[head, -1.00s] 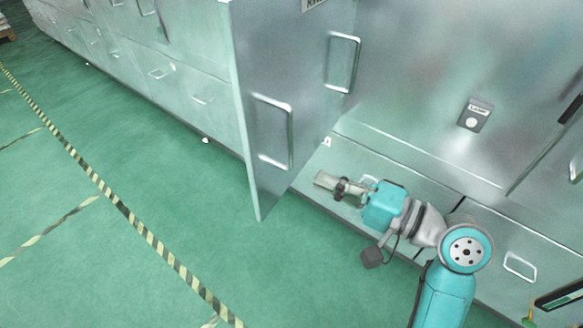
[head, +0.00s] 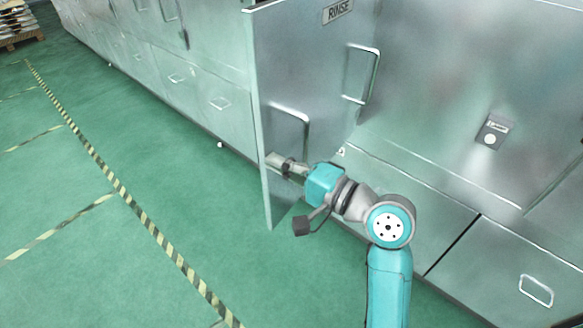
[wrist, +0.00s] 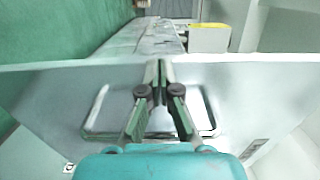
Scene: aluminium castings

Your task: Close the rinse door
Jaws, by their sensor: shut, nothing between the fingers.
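The rinse door (head: 295,75) is a grey metal panel standing open, jutting out from the cabinet row. A RINSE label (head: 338,11) shows near its top. A bar handle (head: 305,128) is on the face toward me; in the wrist view the handle (wrist: 98,108) frames my fingers. My gripper (head: 272,158) overlaps the door's face at the handle's lower part, near the free edge. In the wrist view my gripper (wrist: 161,68) has its fingertips together, pointing at the door, with nothing between them. Whether the fingertips touch the door, I cannot tell.
Another handle (head: 362,75) is right of the door handle. Green floor with a striped line (head: 120,190) lies clear to the left. A yellow-topped box (wrist: 208,38) shows beyond the door in the wrist view.

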